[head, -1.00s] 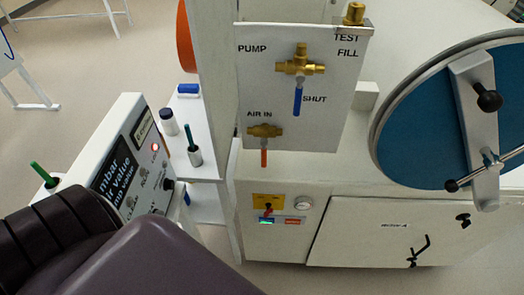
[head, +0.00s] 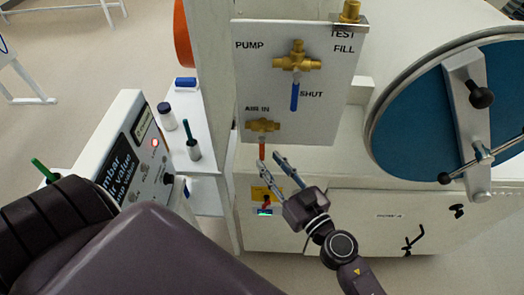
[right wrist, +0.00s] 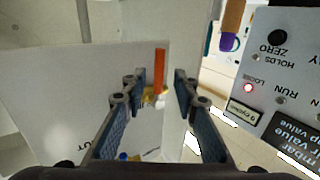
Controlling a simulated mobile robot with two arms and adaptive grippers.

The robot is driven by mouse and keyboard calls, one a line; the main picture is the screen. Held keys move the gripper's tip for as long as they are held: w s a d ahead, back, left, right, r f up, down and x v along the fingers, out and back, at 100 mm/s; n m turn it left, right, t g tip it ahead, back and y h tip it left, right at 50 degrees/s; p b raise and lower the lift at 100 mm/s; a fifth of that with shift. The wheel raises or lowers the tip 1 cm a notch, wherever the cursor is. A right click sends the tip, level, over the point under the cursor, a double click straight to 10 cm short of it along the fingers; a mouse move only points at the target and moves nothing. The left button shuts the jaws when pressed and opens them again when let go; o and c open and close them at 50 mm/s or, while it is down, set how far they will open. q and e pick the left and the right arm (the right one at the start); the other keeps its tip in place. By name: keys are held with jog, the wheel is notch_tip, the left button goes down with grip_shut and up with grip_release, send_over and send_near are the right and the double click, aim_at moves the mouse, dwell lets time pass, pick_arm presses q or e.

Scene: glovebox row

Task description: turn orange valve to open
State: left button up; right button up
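The orange valve is a small brass body (head: 263,126) with an orange lever (head: 262,150) hanging straight down under the AIR IN label. In the right wrist view its orange lever (right wrist: 159,70) stands between my open fingers, with part of the brass body (right wrist: 154,96) behind the tips. My right gripper (head: 270,162) is open, just below the valve, its fingertips close to the lever's lower end. I cannot tell whether they touch it. In the right wrist view the gripper (right wrist: 156,88) holds nothing. My left gripper is not in view.
The white panel (head: 310,118) also bears a blue-levered valve (head: 295,95) above right. A round blue glovebox door (head: 420,128) with a clamp bar is at right. A grey meter box (head: 135,150) and a shelf with bottles (head: 193,148) stand left of the post.

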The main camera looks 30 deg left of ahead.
aim_at(263, 154)
jog(key=b+x, duration=0.1)
jog(key=x, duration=0.4)
jog(key=shift+w+a, duration=0.1)
grip_shut()
dwell(0.3)
